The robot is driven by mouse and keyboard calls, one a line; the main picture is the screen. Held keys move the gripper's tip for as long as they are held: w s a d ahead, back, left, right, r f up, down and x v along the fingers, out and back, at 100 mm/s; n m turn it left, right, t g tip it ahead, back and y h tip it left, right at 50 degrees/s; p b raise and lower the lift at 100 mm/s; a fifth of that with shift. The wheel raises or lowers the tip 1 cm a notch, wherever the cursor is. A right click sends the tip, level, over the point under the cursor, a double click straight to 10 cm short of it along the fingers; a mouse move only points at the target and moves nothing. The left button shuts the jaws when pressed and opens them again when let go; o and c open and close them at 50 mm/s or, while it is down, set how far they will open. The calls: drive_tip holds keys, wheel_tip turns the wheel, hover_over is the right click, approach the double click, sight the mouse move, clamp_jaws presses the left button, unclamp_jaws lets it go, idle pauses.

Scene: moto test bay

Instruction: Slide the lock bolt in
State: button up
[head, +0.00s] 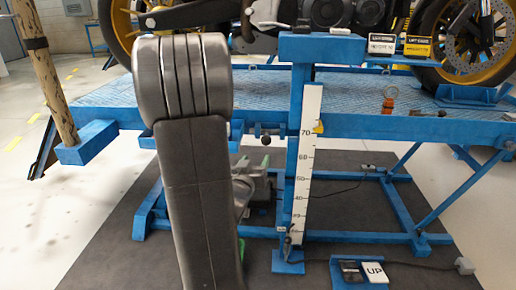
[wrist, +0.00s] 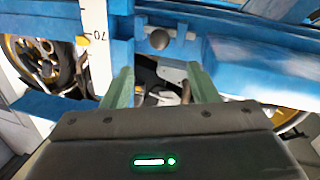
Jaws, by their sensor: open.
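The lock bolt shows as a small dark round knob (head: 266,139) under the blue lift table's front edge, left of the post with the white scale. In the wrist view the knob (wrist: 159,39) is a dark ball against a blue bracket, beyond the fingertips and between their lines. My gripper (wrist: 161,85) is open, its two green fingers apart with nothing between them. In the head view my gripper (head: 254,164) is just below the knob, partly hidden by my arm. The knob and fingers appear apart.
The scale post (head: 307,150) stands close right of the knob; the scale also shows in the wrist view (wrist: 98,45). The blue lift table (head: 330,88) bears a motorcycle, an orange-and-dark item (head: 389,103) and small boxes. Blue frame legs and a pedal marked UP (head: 374,271) are below.

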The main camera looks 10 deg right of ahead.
sight(265, 143)
drive_tip(key=b+x, duration=0.2)
drive_tip(key=x, duration=1.2)
drive_tip(key=shift+r, duration=0.15)
